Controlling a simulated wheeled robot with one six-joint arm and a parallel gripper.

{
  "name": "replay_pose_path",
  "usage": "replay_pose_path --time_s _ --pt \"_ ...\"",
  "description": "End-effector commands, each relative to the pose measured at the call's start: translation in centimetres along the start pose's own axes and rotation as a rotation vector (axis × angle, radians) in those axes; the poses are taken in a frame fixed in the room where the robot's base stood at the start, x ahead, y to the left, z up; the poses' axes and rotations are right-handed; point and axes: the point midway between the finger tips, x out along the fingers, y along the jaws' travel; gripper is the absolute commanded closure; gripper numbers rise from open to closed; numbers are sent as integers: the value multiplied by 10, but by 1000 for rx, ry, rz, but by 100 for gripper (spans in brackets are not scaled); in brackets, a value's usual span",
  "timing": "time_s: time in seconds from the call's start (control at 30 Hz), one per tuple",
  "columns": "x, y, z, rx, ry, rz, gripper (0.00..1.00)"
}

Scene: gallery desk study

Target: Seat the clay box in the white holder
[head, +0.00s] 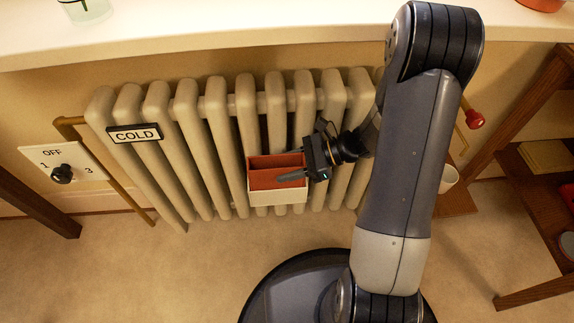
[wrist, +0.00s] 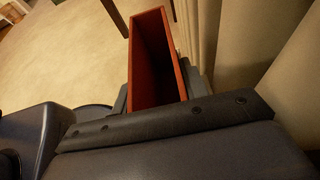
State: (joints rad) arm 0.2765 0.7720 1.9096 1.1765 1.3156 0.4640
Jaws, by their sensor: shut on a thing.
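The clay box (head: 276,180) is reddish and open-topped, in front of the radiator in the head view. The white holder (head: 277,198) shows as a pale front and rim around the box's lower part, against the radiator ribs. The holder is mostly hidden there. I cannot tell whether the box's bottom rests on the holder's floor.
The cream radiator (head: 215,150) stands behind, with a COLD sign (head: 135,134) at left. A dial plate (head: 65,170) is on the wall. A white shelf (head: 230,35) runs above. A wooden shelf unit (head: 535,190) stands at right. Floor at lower left is clear.

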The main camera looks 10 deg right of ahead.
Motion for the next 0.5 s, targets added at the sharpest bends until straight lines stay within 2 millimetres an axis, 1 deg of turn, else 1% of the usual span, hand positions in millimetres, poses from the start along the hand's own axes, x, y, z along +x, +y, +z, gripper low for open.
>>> replay_pose_path --time_s 0.17,0.5 --pt "0 0 0 0 -1 0 100" --pt "4 0 -9 1 -1 0 100"
